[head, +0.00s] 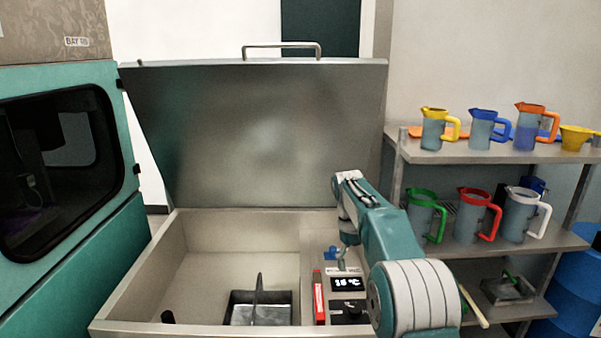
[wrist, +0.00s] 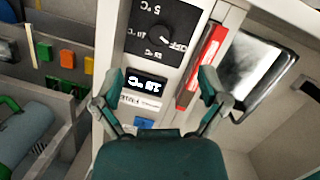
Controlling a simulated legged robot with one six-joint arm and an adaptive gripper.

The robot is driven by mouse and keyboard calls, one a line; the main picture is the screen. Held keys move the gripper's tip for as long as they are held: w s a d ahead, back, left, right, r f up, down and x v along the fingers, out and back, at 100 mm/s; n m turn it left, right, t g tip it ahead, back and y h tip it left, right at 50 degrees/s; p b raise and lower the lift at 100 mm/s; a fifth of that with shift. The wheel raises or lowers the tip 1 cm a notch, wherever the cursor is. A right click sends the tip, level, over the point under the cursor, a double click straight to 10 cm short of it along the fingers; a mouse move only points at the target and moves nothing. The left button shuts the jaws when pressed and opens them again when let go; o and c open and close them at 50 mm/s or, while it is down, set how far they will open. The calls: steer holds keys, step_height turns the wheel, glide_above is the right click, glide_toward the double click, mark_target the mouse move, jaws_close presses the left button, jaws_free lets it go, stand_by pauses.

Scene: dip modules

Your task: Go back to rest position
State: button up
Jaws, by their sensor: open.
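My gripper (wrist: 162,82) is open in the wrist view, its two teal fingers spread wide with nothing between them. It hangs over the control panel of the open metal tank (head: 130,300). The panel's lit temperature display (wrist: 146,83) and dark dial (wrist: 163,38) show beyond and between the fingers. A red-and-white bar (wrist: 203,62) lies beside the panel, close to the right finger in the picture. In the head view my arm reaches up and bends forward over the tank's right side, and the fingertips are hard to make out.
A dark basket with an upright handle (head: 258,308) sits inside the tank. The tank's lid (head: 255,130) stands raised behind. Shelving (head: 480,150) at right holds several coloured-handled jugs and a yellow funnel (head: 577,138). A teal cabinet (head: 115,130) stands left. The tank's left interior is mostly clear.

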steer(key=s+d+r+m+t, duration=0.1)
steer(key=s+r+t, duration=0.1)
steer(key=s+r, duration=0.5)
steer(key=s+r+m+t, duration=0.15)
steer(key=s+r, duration=0.25)
steer(key=s, duration=0.5)
steer(key=s+f+t, duration=0.2)
steer(key=s, duration=0.8)
steer(key=s+f+m+t+y, duration=0.1)
steer(key=s+f+t, duration=0.1)
steer(key=s, duration=0.8)
steer(key=shift+s+f, duration=0.3)
steer(key=shift+f, duration=0.45)
